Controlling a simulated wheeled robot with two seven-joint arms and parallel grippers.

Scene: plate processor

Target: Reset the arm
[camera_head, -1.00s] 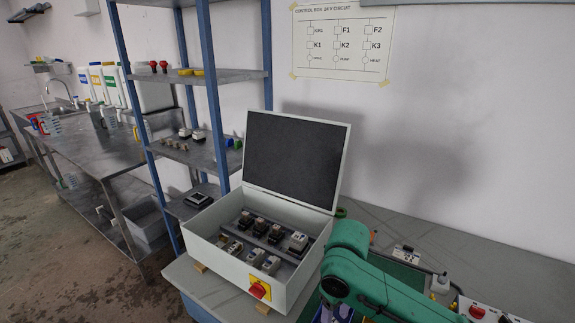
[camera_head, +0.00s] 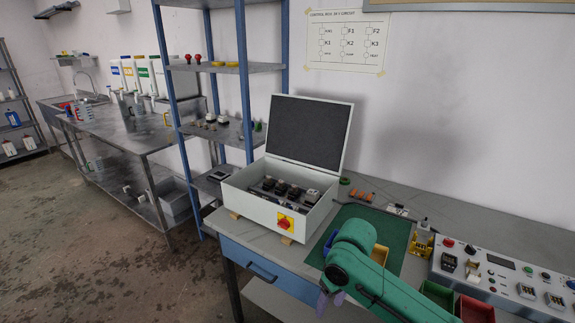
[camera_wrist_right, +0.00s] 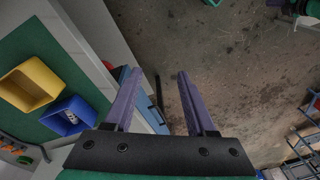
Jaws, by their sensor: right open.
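My right arm, green, comes in from the lower right in the head view, over the front edge of the workbench. My right gripper (camera_head: 327,300) hangs at the bench's front edge, with its purple fingers partly hidden by the arm. In the right wrist view my right gripper (camera_wrist_right: 155,90) is open, with its two purple fingers apart and nothing between them. Below the fingers are the bench edge and the bare floor. My left gripper is not in view.
An open control box (camera_head: 252,205) stands on the bench left of my arm. A green mat (camera_head: 398,232) lies behind it. A yellow bin (camera_wrist_right: 30,84) and a blue bin (camera_wrist_right: 68,117) sit near the gripper. A test panel (camera_head: 510,277) stands at right.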

